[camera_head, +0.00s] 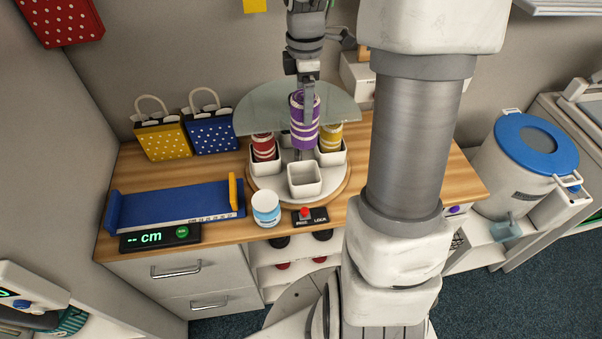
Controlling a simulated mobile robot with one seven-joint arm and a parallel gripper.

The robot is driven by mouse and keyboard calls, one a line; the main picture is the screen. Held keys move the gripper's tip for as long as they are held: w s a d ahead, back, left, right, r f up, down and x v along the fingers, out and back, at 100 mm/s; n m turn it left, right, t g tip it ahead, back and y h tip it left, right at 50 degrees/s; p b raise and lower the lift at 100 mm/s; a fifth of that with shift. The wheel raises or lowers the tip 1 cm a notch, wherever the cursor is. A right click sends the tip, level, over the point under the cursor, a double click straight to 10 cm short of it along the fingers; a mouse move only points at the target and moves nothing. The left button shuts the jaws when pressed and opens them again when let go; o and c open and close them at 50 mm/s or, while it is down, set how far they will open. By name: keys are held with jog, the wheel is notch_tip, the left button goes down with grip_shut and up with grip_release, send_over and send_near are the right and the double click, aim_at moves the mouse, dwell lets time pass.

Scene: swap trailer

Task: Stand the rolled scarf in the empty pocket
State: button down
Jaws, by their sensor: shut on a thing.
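The scarf appears above a round turntable (260,197) with white square pockets. The front pocket (304,180) shows empty. A red striped roll (264,148) stands in the left pocket (265,166). A yellow striped roll (331,137) stands in the right pocket (330,157). A further pocket at the back is mostly hidden behind the scarf. The exact height of the scarf above the turntable is hard to tell.
A white jar (266,208) and a red-button box (306,215) stand at the turntable's front. A blue measuring trough (175,203) and a cm display (160,236) lie at left. Yellow (164,140) and blue (212,133) dotted bags stand behind. My arm hides the counter's right part.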

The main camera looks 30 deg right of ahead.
notch_tip(320, 180, down, 18)
jog(key=shift+r+p, duration=0.25)
jog(key=shift+p, duration=0.05)
jog(key=shift+f, duration=0.1)
jog(key=shift+f, duration=0.15)
jog(key=shift+c, duration=0.9)
grip_release()
jog(key=shift+r, duration=0.2)
notch_tip(320, 180, up, 12)
jog(key=shift+r, duration=0.1)
